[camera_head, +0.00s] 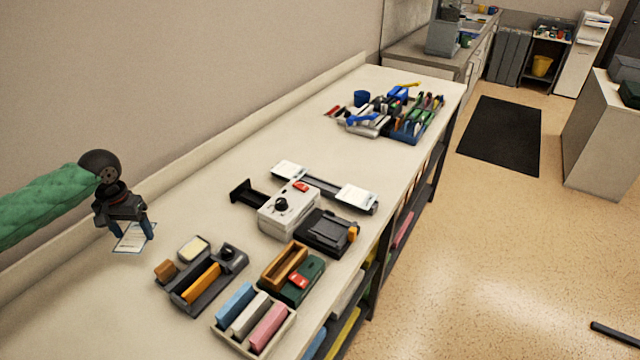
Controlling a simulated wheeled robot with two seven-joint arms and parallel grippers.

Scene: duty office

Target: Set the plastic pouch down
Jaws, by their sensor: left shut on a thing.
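My left gripper (129,228) comes in from the left on a green-sleeved arm and points down at the back left of the long white bench (175,325). It is shut on the plastic pouch (132,240), a small flat, pale piece with blue print that shows between and below the fingers. I cannot tell whether the pouch touches the bench top. My right gripper is not in view.
Right of the pouch are a dark tray (205,285) of stationery, a box of coloured blocks (257,345), a green item (305,285) and a grey machine (289,208). Crowded organisers (412,135) stand at the far end.

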